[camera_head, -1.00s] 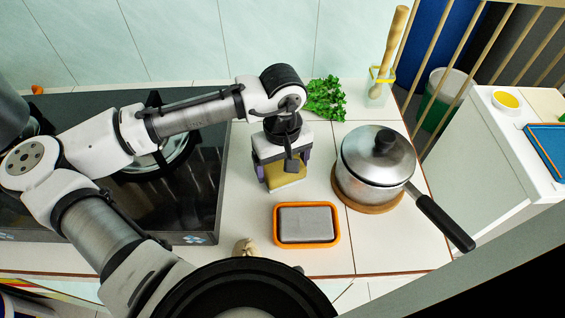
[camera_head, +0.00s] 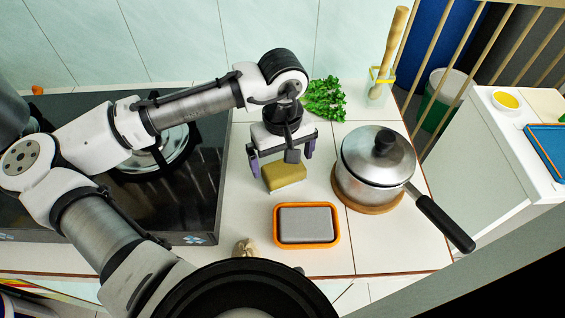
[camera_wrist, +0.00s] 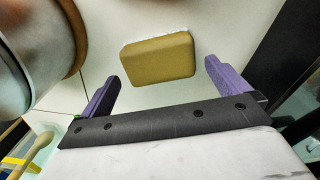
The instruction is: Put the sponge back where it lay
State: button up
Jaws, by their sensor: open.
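The sponge (camera_head: 284,177) is a yellow-brown block with a pale layer on one long side. It lies on the white tiled counter, between the stove and the pot. My gripper (camera_head: 281,172) is open above it, with its purple fingers apart on either side and not touching it. In the wrist view the sponge (camera_wrist: 158,59) lies beyond the fingertips of my gripper (camera_wrist: 160,72), with bare counter around it. An orange-rimmed tray (camera_head: 306,244) with a grey inside sits on the counter in front of the sponge.
A lidded steel pot (camera_head: 375,165) stands on a wooden trivet (camera_head: 367,204) to the right, its black handle pointing toward the front. Green herbs (camera_head: 325,98) lie behind my gripper. The black stove (camera_head: 205,190) is at left. A garlic bulb (camera_head: 245,247) lies left of the tray.

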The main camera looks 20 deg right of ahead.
notch_tip(320, 180, up, 9)
jog(key=shift+r, duration=0.15)
dwell(0.6)
